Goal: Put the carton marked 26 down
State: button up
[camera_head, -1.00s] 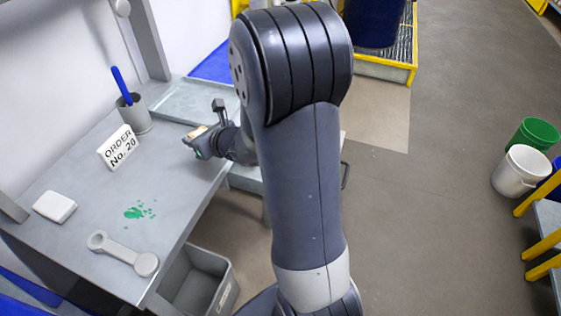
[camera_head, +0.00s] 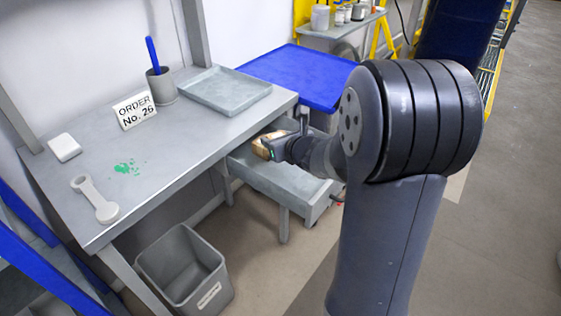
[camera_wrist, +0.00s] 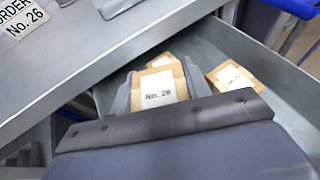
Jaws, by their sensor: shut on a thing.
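The carton marked "No. 26" (camera_wrist: 160,92) is tan with a white label, and it is held between the grey fingers of my gripper (camera_head: 268,148). In the head view the carton (camera_head: 261,147) shows as a small tan block at the gripper's tip, partly hidden by the gripper. My gripper is shut on it, over the open drawer (camera_head: 262,178) under the workbench. In the wrist view a second tan carton (camera_wrist: 236,77) with a white label lies in the drawer; its marking is too small to read. Whether the held carton touches the drawer cannot be told.
The grey workbench (camera_head: 185,140) carries an "ORDER No. 26" sign (camera_head: 135,110), an empty-looking tray (camera_head: 225,91), a cup with a blue stick (camera_head: 161,86), a wrench-like tool (camera_head: 95,200) and a white block (camera_head: 64,147). A grey bin (camera_head: 182,268) stands below. A blue surface (camera_head: 300,75) lies behind.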

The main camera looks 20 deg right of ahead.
notch_tip(320, 180, down, 6)
jog(key=shift+r+b, duration=0.2)
jog(key=shift+b, duration=0.45)
jog(key=shift+f+b, duration=0.35)
jog(key=shift+b, duration=0.15)
jog(key=shift+f+b, duration=0.25)
jog(key=shift+b, duration=0.1)
jog(key=shift+s, duration=0.1)
